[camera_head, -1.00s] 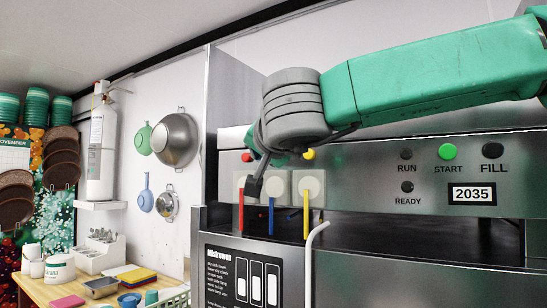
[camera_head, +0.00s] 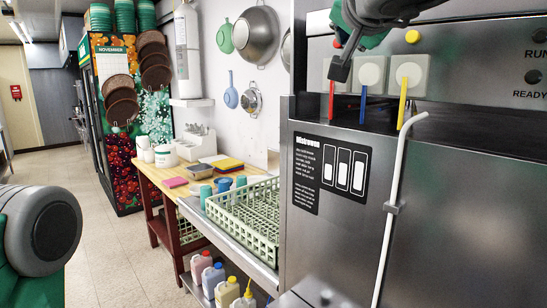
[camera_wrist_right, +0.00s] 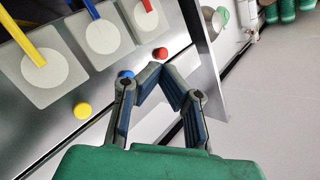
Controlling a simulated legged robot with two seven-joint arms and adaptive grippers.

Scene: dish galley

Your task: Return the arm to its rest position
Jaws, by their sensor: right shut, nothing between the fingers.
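My right gripper (camera_head: 341,68) hangs at the top of the head view, in front of the machine's panel and near the left white switch plate. In the right wrist view its two fingers (camera_wrist_right: 158,72) meet at the tips, with nothing between them. Red (camera_head: 332,102), blue (camera_head: 363,104) and yellow (camera_head: 403,100) levers stand on the plates; I cannot tell whether the fingers touch any. The rest of the right arm is above the frame. A rounded grey joint of my left arm (camera_head: 52,232) shows at the lower left; its gripper is out of view.
The steel machine (camera_head: 335,225) with a bent white pipe (camera_head: 395,185) fills the right. A green dish rack (camera_head: 262,246) sits on the counter beside it. A wooden table (camera_head: 160,174) holds sponges and cups. Jugs (camera_head: 227,290) stand below. The floor at left (camera_head: 110,240) is clear.

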